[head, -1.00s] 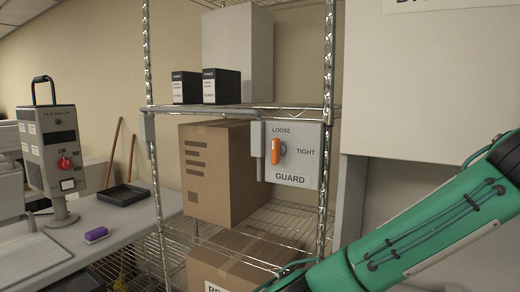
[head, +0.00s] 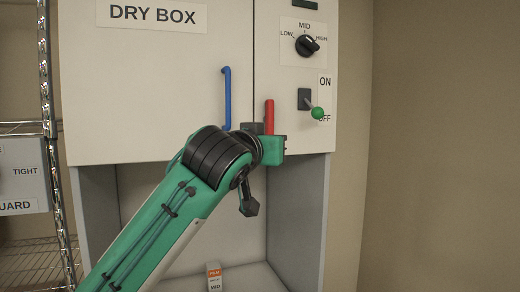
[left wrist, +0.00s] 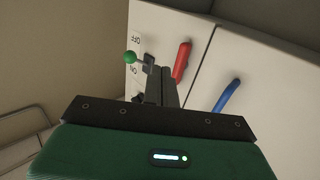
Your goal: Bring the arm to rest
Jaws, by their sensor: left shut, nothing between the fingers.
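My left arm comes in from the lower left of the head view and reaches up to the dry box (head: 150,80). My left gripper (head: 268,140) is in front of the box, just below the red handle (head: 269,112); its fingertips are mostly hidden there. In the left wrist view the dark fingers (left wrist: 165,88) are shut and empty, pointing at the box front beside the red handle (left wrist: 182,60). I cannot tell whether they touch anything. My right gripper is in neither view.
A blue handle (head: 227,98) is left of the red one. To the right are a LOW-MID-HIGH dial (head: 307,45) and a green-balled lever (head: 317,113), down towards OFF. An open bay below holds a small orange-and-grey item (head: 214,277). A wire rack (head: 48,120) stands left.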

